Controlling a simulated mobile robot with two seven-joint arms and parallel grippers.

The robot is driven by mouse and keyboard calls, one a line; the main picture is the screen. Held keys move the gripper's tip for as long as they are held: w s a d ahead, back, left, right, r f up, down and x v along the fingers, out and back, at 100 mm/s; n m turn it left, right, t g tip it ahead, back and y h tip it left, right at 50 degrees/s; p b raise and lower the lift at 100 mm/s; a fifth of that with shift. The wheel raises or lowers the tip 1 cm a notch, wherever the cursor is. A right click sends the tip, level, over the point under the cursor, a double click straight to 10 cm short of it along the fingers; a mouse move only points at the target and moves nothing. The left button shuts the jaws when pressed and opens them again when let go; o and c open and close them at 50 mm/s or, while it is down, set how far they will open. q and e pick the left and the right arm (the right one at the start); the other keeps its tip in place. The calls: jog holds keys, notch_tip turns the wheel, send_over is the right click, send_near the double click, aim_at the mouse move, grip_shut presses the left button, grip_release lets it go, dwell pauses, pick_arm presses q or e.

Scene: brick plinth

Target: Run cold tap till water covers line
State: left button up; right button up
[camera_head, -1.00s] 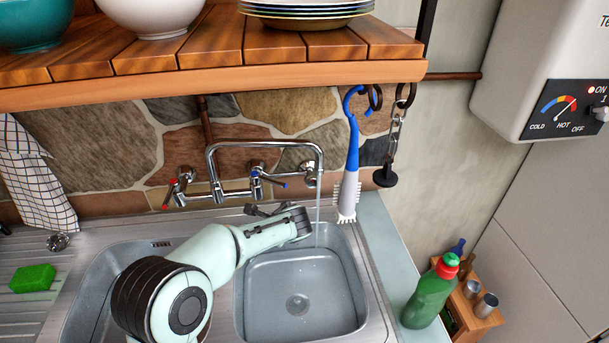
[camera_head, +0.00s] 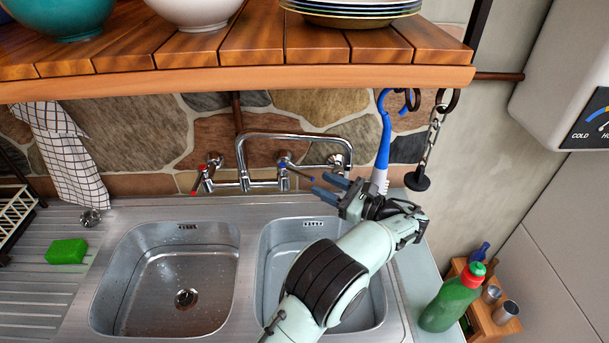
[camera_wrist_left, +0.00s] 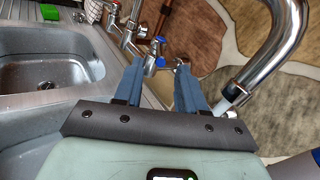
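The wall tap has a blue-marked cold lever (camera_head: 298,172) and a red-marked hot lever (camera_head: 198,180), with a curved chrome spout (camera_head: 348,150) above the right basin (camera_head: 275,235). My left gripper (camera_head: 328,188) is open and empty, just right of the cold lever and apart from it. In the left wrist view, its blue fingers (camera_wrist_left: 163,65) stand apart, with the blue-marked cold tap (camera_wrist_left: 155,55) beyond them. The spout (camera_wrist_left: 262,70) is close at right there. My left arm hides much of the right basin, and no line shows. I cannot tell whether water runs. My right gripper is out of view.
A wooden shelf (camera_head: 235,83) with bowls and plates overhangs the tap. A blue brush (camera_head: 384,140) and a chained plug (camera_head: 418,182) hang right of the spout. The left basin (camera_head: 165,270) is empty. A green bottle (camera_head: 452,302) stands at right.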

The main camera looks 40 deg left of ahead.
aim_at(288, 168)
pick_arm(q)
jog(key=a, duration=0.7)
jog(key=shift+s+a, duration=0.1)
jog(key=shift+a, duration=0.05)
grip_shut()
